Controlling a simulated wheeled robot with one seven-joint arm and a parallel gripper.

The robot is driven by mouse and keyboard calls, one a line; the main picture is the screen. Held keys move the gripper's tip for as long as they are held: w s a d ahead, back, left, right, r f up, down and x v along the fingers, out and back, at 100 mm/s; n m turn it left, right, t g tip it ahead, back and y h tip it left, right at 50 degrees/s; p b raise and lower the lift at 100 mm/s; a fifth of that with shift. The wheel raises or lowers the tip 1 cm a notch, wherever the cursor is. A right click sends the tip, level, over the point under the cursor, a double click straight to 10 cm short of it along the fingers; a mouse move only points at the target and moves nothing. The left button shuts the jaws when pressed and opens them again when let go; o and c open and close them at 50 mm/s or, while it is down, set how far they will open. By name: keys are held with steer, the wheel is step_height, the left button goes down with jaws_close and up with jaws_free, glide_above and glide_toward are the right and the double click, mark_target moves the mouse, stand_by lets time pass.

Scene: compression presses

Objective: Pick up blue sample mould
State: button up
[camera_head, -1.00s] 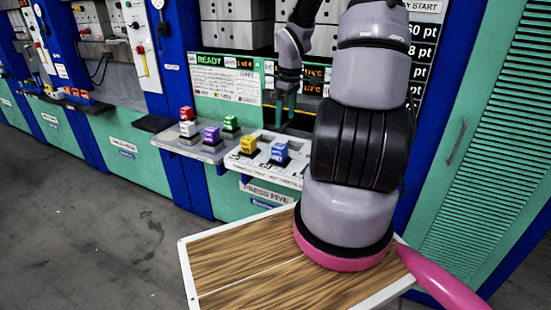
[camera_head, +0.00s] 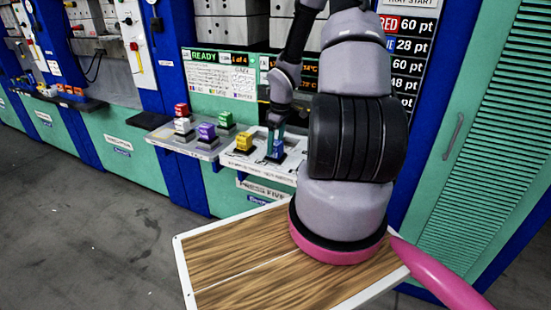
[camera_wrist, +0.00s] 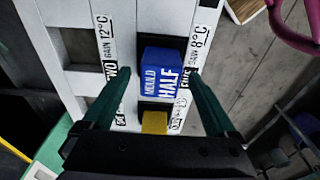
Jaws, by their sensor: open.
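The blue sample mould (camera_head: 279,149) stands on the white shelf (camera_head: 256,168) in front of the press. In the wrist view the blue mould (camera_wrist: 161,73) carries white lettering that reads "MOULD HALF". My gripper (camera_wrist: 160,75) is open, with one green finger on each side of the blue mould. In the head view my gripper (camera_head: 276,145) is lowered over the mould and partly covers it. I cannot tell whether the fingers touch it.
A yellow mould (camera_head: 244,142) stands beside the blue one, and it also shows in the wrist view (camera_wrist: 154,122). Red (camera_head: 181,110), white (camera_head: 183,126), purple (camera_head: 206,132) and green (camera_head: 226,120) moulds stand on the grey shelf (camera_head: 199,151) to the left. My arm hides the shelf's right end.

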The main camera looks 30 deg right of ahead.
steer(key=shift+f, duration=0.35)
jaws_close()
steer(key=shift+r, duration=0.1)
